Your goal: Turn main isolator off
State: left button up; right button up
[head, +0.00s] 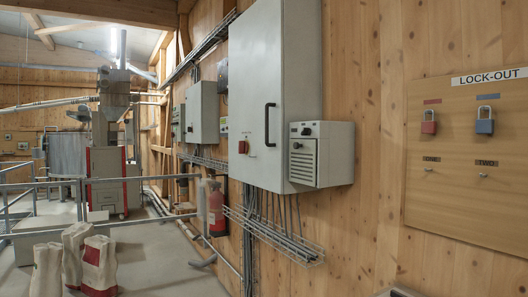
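A large grey electrical cabinet (290,90) hangs on the wooden wall in the middle of the head view, with a black door handle (267,125). A small red switch (243,147) sits on the cabinet's left part. It looks like the main isolator, but its label and position are too small to read. A LOCK-OUT board (470,220) on the right wall carries a red padlock (429,123) and a blue padlock (485,121), with hooks labelled ONE and TWO below. Neither of my grippers is in view.
A vented grey box (320,154) juts out from the cabinet's right side. A wire cable tray (275,235) runs below. A red extinguisher (215,208), metal railings (60,230) and several sacks (99,265) stand to the left. The grey floor (165,270) between sacks and wall looks mostly free.

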aim_at(243, 145)
jog(key=i+j+z, duration=0.35)
jog(key=i+j, duration=0.15)
jog(key=i+j+z, duration=0.3)
jog(key=i+j, duration=0.15)
jog(key=j, duration=0.2)
